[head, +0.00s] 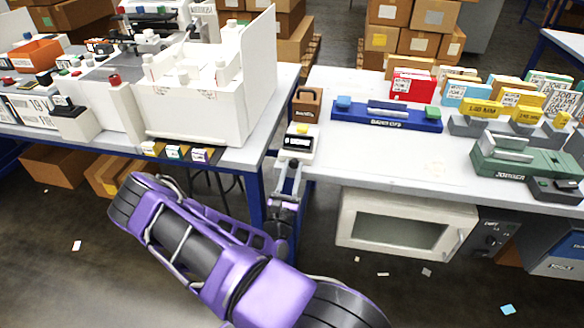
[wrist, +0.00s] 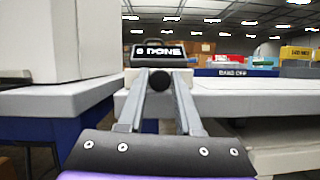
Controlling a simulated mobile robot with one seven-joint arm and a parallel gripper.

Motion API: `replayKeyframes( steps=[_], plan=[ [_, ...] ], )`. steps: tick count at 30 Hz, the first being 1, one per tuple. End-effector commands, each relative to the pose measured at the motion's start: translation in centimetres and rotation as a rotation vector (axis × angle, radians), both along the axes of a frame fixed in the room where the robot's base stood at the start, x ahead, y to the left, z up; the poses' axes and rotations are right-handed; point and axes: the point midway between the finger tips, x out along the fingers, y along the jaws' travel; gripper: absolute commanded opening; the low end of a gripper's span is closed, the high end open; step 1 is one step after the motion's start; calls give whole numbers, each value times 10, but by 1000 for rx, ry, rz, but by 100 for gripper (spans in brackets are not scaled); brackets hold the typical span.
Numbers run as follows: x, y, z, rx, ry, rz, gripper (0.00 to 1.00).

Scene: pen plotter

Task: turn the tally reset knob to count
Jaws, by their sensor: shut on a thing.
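The tally counter (head: 298,142) is a small white box with a dark display and a yellow top part, at the left front corner of the right table. In the wrist view its display (wrist: 158,51) reads a digit, hard to make out, then "DONE". The tally reset knob (wrist: 160,80) is a round black knob on the front, below the display. My gripper (head: 290,166) reaches the counter's front from below. In the wrist view the two grey fingers of my gripper (wrist: 160,76) are shut on the knob, one on each side. Any knob marking cannot be made out.
A white plotter-like machine (head: 205,110) stands on the left table, with small labelled boxes (head: 177,152) at its front edge. A blue rack (head: 387,116) and a brown box (head: 307,100) are near the counter. A gap separates the tables. Bare tabletop (head: 385,152) lies right of the counter.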

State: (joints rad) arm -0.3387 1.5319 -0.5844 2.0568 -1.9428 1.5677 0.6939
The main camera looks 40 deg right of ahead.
Motion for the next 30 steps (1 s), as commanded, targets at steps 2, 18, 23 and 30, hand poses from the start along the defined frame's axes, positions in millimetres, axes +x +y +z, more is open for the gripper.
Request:
replayKeyframes(
  steps=[2, 18, 23, 30],
  plan=[
    [-1, 0, 2, -38, 47, 1, 0],
    [-2, -1, 0, -209, 248, 0, 0],
    [-2, -1, -1, -220, 262, -1, 0],
    [-2, -1, -1, -221, 263, -2, 0]
  ],
)
